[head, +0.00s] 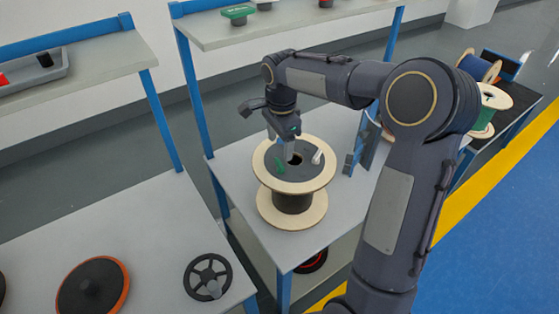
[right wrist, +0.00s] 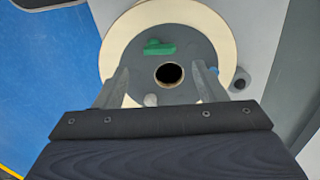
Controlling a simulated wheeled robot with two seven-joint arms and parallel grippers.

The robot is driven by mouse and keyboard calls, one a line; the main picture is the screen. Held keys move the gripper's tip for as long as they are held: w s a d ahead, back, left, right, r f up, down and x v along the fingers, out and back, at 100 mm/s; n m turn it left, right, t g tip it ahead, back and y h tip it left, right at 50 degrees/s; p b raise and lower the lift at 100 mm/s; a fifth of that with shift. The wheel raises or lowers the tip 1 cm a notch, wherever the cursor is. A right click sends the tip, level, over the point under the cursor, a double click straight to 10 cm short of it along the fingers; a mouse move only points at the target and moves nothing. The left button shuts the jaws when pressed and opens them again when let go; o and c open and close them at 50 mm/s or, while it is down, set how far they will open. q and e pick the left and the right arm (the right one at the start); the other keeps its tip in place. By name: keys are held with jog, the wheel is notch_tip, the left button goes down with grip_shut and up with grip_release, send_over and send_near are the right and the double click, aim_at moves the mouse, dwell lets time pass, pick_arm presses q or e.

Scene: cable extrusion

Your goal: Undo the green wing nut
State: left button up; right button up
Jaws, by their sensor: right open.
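The green wing nut (head: 279,165) lies on the dark top disc of a wooden cable spool (head: 292,213), left of the centre hole. In the right wrist view the green wing nut (right wrist: 160,47) is beyond the hole, ahead of my fingers. My right gripper (head: 289,152) is above the spool top near the hole, pointing down. In the right wrist view the right gripper (right wrist: 163,80) is open, its fingers apart on either side of the hole, with nothing held. My left gripper is not in view.
A small white piece (head: 317,157) is on the spool top at right. Blue upright brackets (head: 358,150) stand right of the spool. A handwheel (head: 208,277) and an orange-rimmed disc (head: 93,288) lie on the left table. A shelf (head: 285,25) hangs above the back.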

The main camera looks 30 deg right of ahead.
aim_at(279, 162)
notch_tip(279, 162, down, 7)
jog(key=shift+w+r, duration=0.1)
jog(key=shift+r, duration=0.1)
jog(key=c, duration=1)
jog(key=shift+o, duration=0.2)
